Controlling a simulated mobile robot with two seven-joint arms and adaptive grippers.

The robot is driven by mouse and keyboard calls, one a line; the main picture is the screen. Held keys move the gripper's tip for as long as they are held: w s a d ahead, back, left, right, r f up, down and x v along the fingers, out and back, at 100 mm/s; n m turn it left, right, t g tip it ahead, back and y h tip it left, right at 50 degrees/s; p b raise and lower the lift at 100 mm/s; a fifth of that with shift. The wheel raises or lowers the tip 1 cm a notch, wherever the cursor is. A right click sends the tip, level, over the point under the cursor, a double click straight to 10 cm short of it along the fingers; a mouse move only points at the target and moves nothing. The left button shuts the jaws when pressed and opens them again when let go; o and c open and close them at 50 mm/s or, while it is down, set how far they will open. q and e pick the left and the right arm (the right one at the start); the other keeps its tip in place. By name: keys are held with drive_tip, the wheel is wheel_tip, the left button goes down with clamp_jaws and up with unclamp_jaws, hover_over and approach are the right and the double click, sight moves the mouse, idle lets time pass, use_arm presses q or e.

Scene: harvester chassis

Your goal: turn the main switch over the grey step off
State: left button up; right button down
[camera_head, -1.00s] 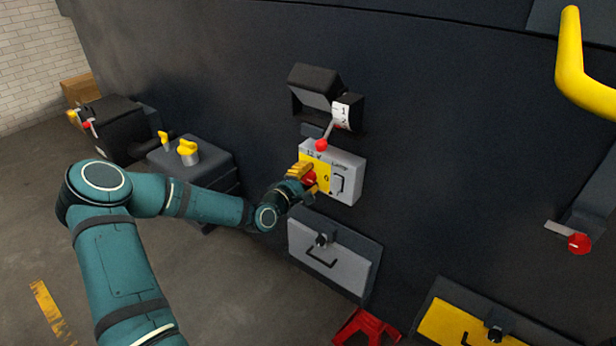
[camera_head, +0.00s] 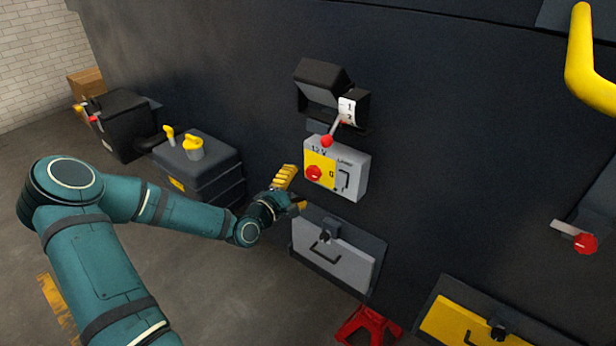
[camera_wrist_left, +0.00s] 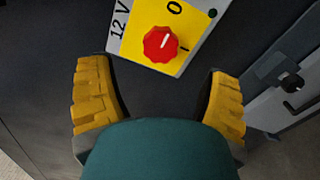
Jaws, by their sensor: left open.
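The main switch is a red rotary knob (camera_head: 315,172) on the yellow half of a grey box (camera_head: 352,184) marked 12 V. The knob also shows in the left wrist view (camera_wrist_left: 160,44), near the marks 0 and I. Its small white mark faces the right side; I cannot tell exactly which mark it points at. A grey panel with a black handle (camera_head: 350,264), seemingly the grey step, is below the box. My left gripper (camera_head: 291,192) is open and empty, left of the knob and apart from it. Its yellow fingers (camera_wrist_left: 160,88) are spread below the knob in the wrist view.
A red-knobbed lever (camera_head: 327,141) hangs just above the box, under a dark housing (camera_head: 322,78). A dark tank with yellow caps (camera_head: 200,165) stands left. A yellow rail (camera_head: 590,70) and another red knob (camera_head: 585,244) are at right. A yellow panel (camera_head: 462,325) is lower right.

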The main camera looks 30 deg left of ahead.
use_arm(q)
drive_tip(key=s, duration=0.5)
drive_tip(key=shift+a, duration=0.2)
drive_tip(key=d+f+m+g+h, duration=0.2)
drive_tip(key=d+f+m+g, duration=0.2)
drive_tip(key=d+f, duration=0.45)
drive_tip(key=d+f+m+g+h, duration=0.2)
drive_tip(key=d+f+m+g, duration=0.3)
drive_tip(key=d, duration=0.6)
drive_tip(key=s+d+f+m+g+y+b, duration=0.1)
drive_tip(key=s+d+f+m+g, duration=0.6)
drive_tip(key=s, duration=0.7)
wheel_tip(320, 180, down, 3)
drive_tip(key=shift+d+f+m, duration=0.1)
drive_tip(key=shift+d+m, duration=1.05)
drive_tip(key=shift+m, duration=0.05)
